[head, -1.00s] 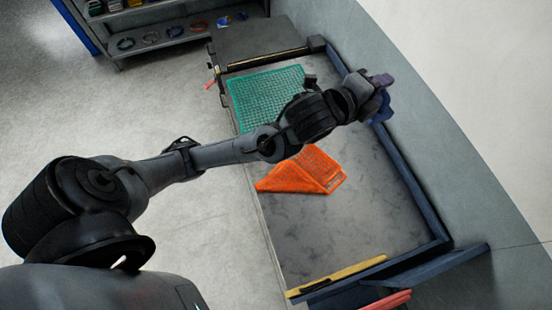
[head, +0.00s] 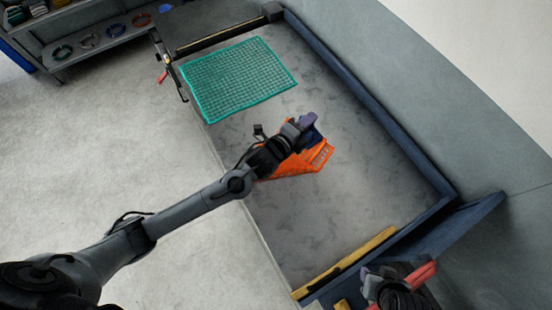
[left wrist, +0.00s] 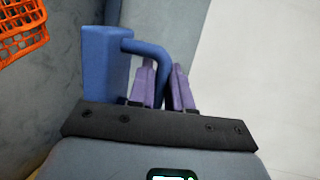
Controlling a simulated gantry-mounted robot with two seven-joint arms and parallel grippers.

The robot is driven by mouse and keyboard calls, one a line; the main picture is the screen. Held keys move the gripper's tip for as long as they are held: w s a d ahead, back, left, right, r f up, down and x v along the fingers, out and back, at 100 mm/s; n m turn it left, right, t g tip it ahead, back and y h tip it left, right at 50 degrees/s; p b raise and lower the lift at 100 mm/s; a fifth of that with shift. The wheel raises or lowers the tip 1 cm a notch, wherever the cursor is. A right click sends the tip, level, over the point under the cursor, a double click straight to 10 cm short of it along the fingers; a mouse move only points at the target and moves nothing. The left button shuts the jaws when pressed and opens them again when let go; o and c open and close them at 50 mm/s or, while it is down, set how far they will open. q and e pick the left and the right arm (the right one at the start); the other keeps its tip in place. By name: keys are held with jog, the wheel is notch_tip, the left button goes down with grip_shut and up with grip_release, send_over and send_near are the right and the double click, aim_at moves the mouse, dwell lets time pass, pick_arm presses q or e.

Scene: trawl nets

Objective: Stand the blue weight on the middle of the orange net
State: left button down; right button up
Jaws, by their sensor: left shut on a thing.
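My left gripper (head: 303,122) is shut on the handle of the blue weight (left wrist: 103,62). In the left wrist view its purple fingers (left wrist: 163,85) close around the bent blue handle, with the block beside them. In the head view the gripper and weight are above the far side of the orange net (head: 318,160), and the arm hides much of the net. The net's edge also shows at the upper left of the left wrist view (left wrist: 22,28). My right gripper (head: 375,280) is at the lower right; its jaws are unclear.
A flat green net (head: 240,78) lies at the far end of the grey table (head: 345,215). Blue rails (head: 380,115) edge the table's right side. A yellow bar (head: 345,262) lies along the near edge. The table's near middle is clear.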

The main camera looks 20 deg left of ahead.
pick_arm(q)
notch_tip(320, 180, down, 12)
jog(key=s+d+h+b, duration=0.1)
jog(key=s+d+b, duration=0.1)
jog(key=s+b, duration=0.15)
jog(key=shift+m, duration=0.5)
jog(key=shift+w+a+f, duration=0.7)
jog(key=shift+a+f, duration=1.05)
jog(key=shift+f, duration=0.1)
jog(key=shift+w+a+f, duration=0.75)
jog(key=shift+a+f, duration=0.95)
jog(key=shift+f, duration=0.15)
jog(key=shift+w+a+f, duration=0.7)
jog(key=shift+a+f, duration=1.05)
jog(key=shift+f, duration=0.1)
jog(key=shift+f+b, duration=0.1)
jog(key=shift+b, duration=0.25)
